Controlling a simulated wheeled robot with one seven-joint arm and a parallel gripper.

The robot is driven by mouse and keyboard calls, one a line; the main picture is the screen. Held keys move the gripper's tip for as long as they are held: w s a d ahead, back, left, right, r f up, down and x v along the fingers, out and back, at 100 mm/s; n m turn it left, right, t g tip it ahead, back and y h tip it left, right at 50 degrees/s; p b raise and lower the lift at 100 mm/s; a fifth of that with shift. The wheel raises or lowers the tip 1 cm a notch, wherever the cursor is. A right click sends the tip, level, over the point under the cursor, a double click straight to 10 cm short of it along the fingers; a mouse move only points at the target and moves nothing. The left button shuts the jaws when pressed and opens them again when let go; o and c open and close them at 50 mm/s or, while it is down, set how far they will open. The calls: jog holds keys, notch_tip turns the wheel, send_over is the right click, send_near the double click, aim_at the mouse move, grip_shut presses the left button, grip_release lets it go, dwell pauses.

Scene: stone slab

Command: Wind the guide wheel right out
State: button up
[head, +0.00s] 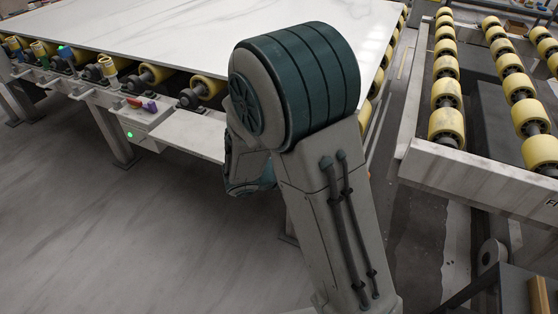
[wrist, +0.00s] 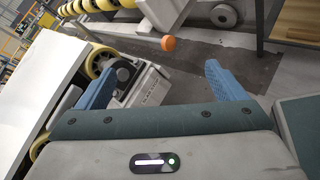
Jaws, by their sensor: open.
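My gripper (wrist: 160,75) shows in the wrist view, with its two blue fingers wide apart and nothing between them. Beyond the fingertips is a grey housing (wrist: 152,88) at the slab table's corner, with a dark round wheel or knob (wrist: 123,74) on it, near the left finger. A small orange rounded piece (wrist: 168,43) shows just past the gap between the fingers. I cannot tell for sure which of these belongs to the guide wheel.
A large white slab (head: 190,30) lies on yellow rollers (head: 208,87). A second roller table (head: 470,165) stands to the right across a narrow gap, with a grey disc (head: 492,254) below its near end. The floor (head: 130,230) at front left is clear.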

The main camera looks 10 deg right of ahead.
jog(key=w+a+f+n+t+y+b, duration=0.3)
jog(key=w+a+f+n+t+b, duration=0.2)
jog(key=w+a+f+n+t, duration=0.65)
jog(key=f+x, duration=0.1)
jog(key=x, duration=1)
jog(key=shift+f+n, duration=0.25)
jog(key=shift+n, duration=0.1)
jog(key=shift+d+g, duration=0.1)
jog(key=shift+g, duration=0.15)
jog(key=c, duration=1)
